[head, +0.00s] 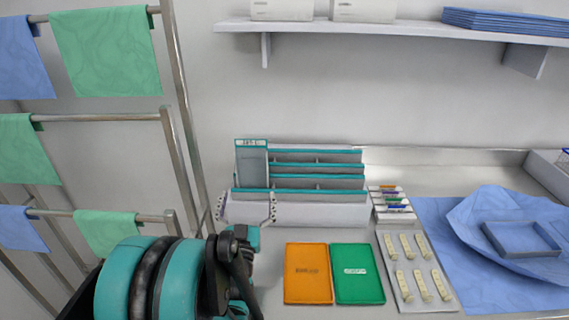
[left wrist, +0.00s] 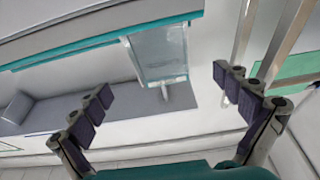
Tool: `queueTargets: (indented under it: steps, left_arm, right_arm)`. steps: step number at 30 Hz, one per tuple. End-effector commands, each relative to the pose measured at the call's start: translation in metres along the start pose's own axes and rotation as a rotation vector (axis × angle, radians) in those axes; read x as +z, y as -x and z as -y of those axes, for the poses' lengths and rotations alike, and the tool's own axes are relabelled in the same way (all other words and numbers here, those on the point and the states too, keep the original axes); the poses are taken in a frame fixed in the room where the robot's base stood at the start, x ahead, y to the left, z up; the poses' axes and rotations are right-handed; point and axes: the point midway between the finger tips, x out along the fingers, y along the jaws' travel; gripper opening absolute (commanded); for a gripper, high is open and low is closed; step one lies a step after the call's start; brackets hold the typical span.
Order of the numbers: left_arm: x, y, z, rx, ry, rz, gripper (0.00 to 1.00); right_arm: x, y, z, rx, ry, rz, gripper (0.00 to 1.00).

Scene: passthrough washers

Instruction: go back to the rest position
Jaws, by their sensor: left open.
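My left gripper (head: 246,208) is at the lower left of the head view, with its teal and black arm coming in from the bottom left. Its two fingers are spread apart in front of the left end of the grey and teal stepped organizer (head: 315,212). In the left wrist view the gripper (left wrist: 166,98) is open, with nothing between its dark finger pads. A pale translucent card or pouch (left wrist: 160,52) shows beyond the fingers there. In the head view it stands at the organizer's left end (head: 252,165). I cannot tell whether the fingers touch the organizer. My right gripper is not in view.
A metal rack (head: 185,110) with green and blue cloths stands left, close to my left arm. Orange (head: 307,272) and green (head: 357,273) trays, a grey tray of pale pieces (head: 402,300), and blue wrap (head: 470,215) lie right. A shelf (head: 400,27) runs above.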

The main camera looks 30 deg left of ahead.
Motion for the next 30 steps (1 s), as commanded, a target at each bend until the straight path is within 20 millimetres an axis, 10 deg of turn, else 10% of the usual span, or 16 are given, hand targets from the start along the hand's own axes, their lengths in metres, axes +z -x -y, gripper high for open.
queueTargets:
  steps: [8,16,24,30]
  left_arm:
    - [0.002,0.001,-0.005,0.010,0.003,0.017,1.00]
    - [0.034,0.021,-0.087,0.181,0.021,0.365,1.00]
    - [0.058,0.132,-0.163,0.414,-0.055,0.860,1.00]
    - [0.056,0.220,-0.171,0.523,-0.146,1.120,1.00]
  right_arm:
    - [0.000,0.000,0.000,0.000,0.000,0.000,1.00]
    - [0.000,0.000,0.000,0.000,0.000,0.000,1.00]
    - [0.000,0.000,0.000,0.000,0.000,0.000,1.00]
    - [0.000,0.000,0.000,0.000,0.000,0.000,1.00]
